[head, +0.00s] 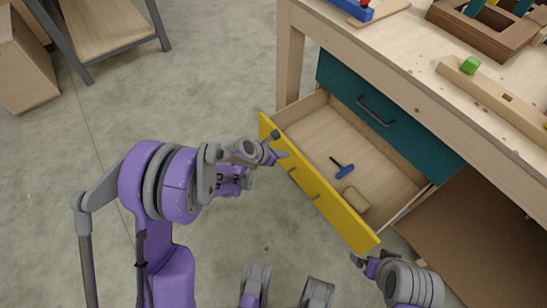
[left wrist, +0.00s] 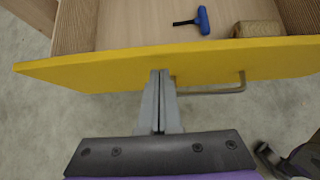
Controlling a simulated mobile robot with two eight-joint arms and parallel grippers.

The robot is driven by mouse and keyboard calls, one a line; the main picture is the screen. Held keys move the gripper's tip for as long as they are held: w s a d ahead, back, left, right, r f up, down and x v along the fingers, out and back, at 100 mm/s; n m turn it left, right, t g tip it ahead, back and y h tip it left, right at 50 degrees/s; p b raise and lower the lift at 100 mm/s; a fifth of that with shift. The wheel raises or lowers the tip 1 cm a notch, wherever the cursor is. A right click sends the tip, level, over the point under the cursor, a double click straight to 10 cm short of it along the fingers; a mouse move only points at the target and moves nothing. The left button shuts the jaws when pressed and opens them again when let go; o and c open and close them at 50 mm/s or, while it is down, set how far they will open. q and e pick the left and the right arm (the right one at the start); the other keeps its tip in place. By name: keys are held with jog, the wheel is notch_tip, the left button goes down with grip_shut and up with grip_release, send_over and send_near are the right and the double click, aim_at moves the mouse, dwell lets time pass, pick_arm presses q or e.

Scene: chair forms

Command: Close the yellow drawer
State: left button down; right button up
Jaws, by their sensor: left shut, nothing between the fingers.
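The yellow drawer (head: 333,208) stands pulled out from the workbench, its inside showing. Its yellow front (left wrist: 100,68) spans the left wrist view, with a bar handle (left wrist: 222,91) on its outer face. My left gripper (head: 281,154) is shut and empty, at the outer face of the front, left of its middle in the head view. In the left wrist view its fingertips (left wrist: 162,74) overlap the front; I cannot tell whether they touch. My right gripper (head: 359,261) is just outside the drawer's near right end, its jaws too small to read.
A blue-handled tool (head: 343,168) and a wooden block (head: 356,201) lie in the drawer. A teal drawer (head: 385,115) sits shut above it. The bench top (head: 415,60) holds toys and wooden pieces.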

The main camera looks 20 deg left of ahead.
pick_arm(q)
jog(key=shift+w+d, duration=0.45)
jog(key=shift+w, duration=0.1)
pick_arm(e)
jog(key=shift+f, duration=0.1)
